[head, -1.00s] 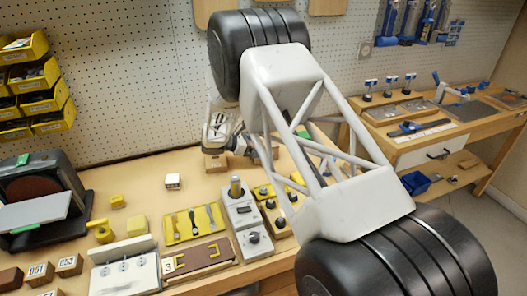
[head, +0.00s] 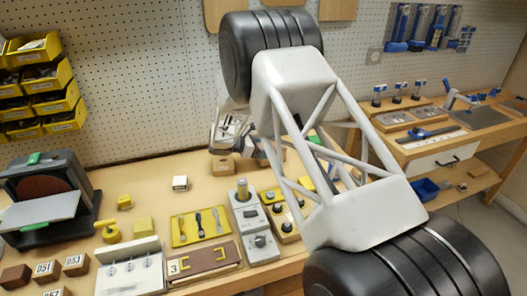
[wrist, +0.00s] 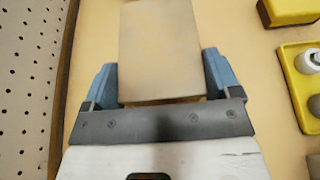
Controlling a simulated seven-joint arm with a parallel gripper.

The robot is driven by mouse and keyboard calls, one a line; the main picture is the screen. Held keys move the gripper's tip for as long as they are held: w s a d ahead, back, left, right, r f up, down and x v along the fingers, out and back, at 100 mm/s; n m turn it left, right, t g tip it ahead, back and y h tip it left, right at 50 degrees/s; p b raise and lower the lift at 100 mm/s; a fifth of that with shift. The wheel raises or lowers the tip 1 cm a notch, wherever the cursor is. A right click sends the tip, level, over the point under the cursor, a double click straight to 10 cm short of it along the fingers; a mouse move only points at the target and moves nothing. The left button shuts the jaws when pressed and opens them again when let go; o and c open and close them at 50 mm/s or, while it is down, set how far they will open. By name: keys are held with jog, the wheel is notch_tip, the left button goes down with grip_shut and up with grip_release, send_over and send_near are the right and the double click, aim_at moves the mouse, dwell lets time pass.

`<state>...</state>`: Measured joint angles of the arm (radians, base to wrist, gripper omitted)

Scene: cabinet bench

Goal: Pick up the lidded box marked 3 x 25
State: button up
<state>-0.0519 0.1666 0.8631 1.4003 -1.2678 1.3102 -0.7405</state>
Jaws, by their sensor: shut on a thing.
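My gripper (head: 222,153) is at the back of the bench, near the pegboard, partly behind my own arm. In the wrist view, its two blue fingers (wrist: 160,62) are shut on a plain tan box (wrist: 158,35), one finger on each side. The same box shows as a small brown block (head: 223,168) below the gripper in the head view. No marking can be read on it, so I cannot tell whether it is the one marked 3 x 25. I cannot tell whether it touches the bench.
A small white block (head: 180,183) stands left of the gripper. A yellow tool tray (head: 200,227), a grey switch unit (head: 254,225) and a sander (head: 45,190) are on the bench. In the wrist view, a yellow block (wrist: 288,10) lies at the right and the pegboard (wrist: 25,70) at the left.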

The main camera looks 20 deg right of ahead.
notch_tip(320, 180, up, 9)
jog(key=shift+r, duration=0.1)
dwell(0.4)
